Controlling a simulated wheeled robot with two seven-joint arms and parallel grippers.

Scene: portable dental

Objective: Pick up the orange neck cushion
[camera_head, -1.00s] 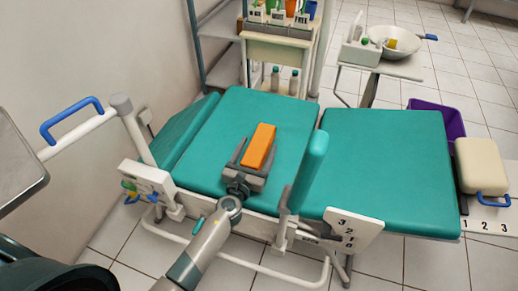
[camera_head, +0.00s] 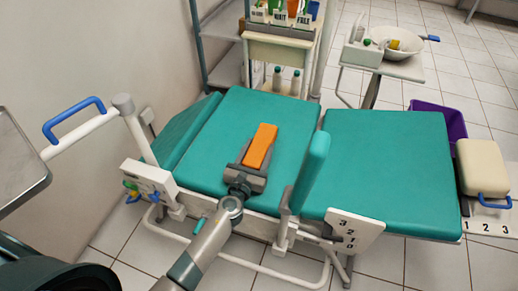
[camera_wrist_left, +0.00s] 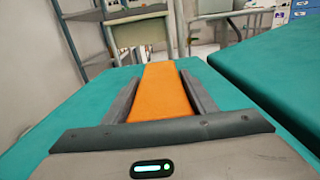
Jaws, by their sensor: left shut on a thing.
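The orange neck cushion (camera_head: 261,146) is a long block on the teal seat pad of the dental chair (camera_head: 230,125). My left gripper (camera_head: 257,160) is shut on it, with a grey finger along each long side. In the left wrist view the cushion (camera_wrist_left: 160,93) runs straight away from the palm between the two fingers (camera_wrist_left: 160,100). Its far end sticks out past the fingertips. I cannot tell whether its underside touches the pad. My right gripper is not in view.
A teal upright pad (camera_head: 310,172) stands just right of the gripper, with another teal pad (camera_head: 385,165) beyond it. A white rail with a blue handle (camera_head: 73,119) is at left. A small cabinet (camera_head: 280,48) stands behind. The teal surface around the cushion is clear.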

